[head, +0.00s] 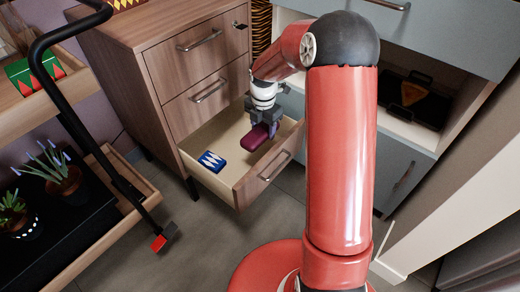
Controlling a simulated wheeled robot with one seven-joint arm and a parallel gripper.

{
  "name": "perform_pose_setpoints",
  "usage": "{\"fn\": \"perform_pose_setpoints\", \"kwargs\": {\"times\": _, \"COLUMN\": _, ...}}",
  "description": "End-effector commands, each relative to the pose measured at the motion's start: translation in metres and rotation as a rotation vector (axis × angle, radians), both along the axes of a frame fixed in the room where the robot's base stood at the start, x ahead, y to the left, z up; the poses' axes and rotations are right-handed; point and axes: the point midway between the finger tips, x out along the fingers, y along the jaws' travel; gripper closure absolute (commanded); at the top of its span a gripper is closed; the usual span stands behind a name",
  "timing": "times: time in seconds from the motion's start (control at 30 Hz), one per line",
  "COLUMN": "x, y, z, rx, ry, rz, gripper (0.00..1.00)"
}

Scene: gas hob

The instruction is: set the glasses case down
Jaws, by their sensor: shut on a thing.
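My gripper (265,126) is inside the space of an open drawer (224,128), pointing down. It is shut on a dark purple-maroon glasses case (253,139). The case is at the level of the drawer's inside, near its right side. I cannot tell whether it touches the drawer floor. The fingertips are partly hidden by the case and the dark gripper body.
A blue and white patterned box (212,161) lies in the drawer, left of the case. The wooden cabinet (130,70) has closed drawers above. A black-railed trolley (110,165) with potted plants stands at left. Bare drawer floor shows behind the box.

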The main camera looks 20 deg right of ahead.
Motion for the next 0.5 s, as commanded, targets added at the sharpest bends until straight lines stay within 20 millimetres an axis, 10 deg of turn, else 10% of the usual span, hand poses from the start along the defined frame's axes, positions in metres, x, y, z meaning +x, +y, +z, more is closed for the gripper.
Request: {"fn": "perform_pose_setpoints", "kwargs": {"times": 0.5, "x": 0.0, "y": 0.001, "z": -0.073, "rx": 0.0, "ry": 0.001, "rz": 0.001, "gripper": 0.71}}
